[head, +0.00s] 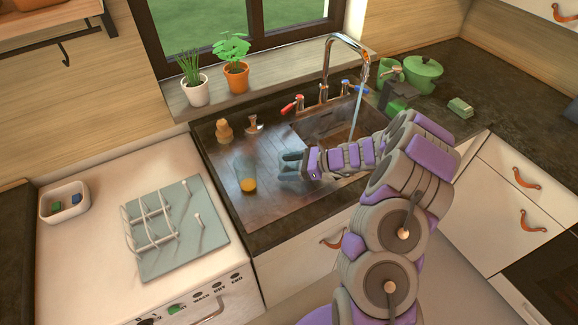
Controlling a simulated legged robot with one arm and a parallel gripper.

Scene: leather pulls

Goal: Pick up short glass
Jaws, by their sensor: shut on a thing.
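My gripper (291,166) is over the metal drainboard, left of the sink basin. It is shut on a small bluish-grey thing that looks like the short glass; the fingers and the glass blend together, so its outline is hard to make out. Another glass (246,175), clear and taller, stands upright on the drainboard left of my gripper, with orange liquid at its bottom. It is apart from my gripper. I cannot tell whether the held glass touches the drainboard.
A wooden-coloured object (224,132) and a small metal-topped item (253,124) stand at the drainboard's back. Water runs from the tap (345,48) into the basin (330,122). A dish rack (150,228) lies left on the white appliance. Green pots (422,72) stand back right.

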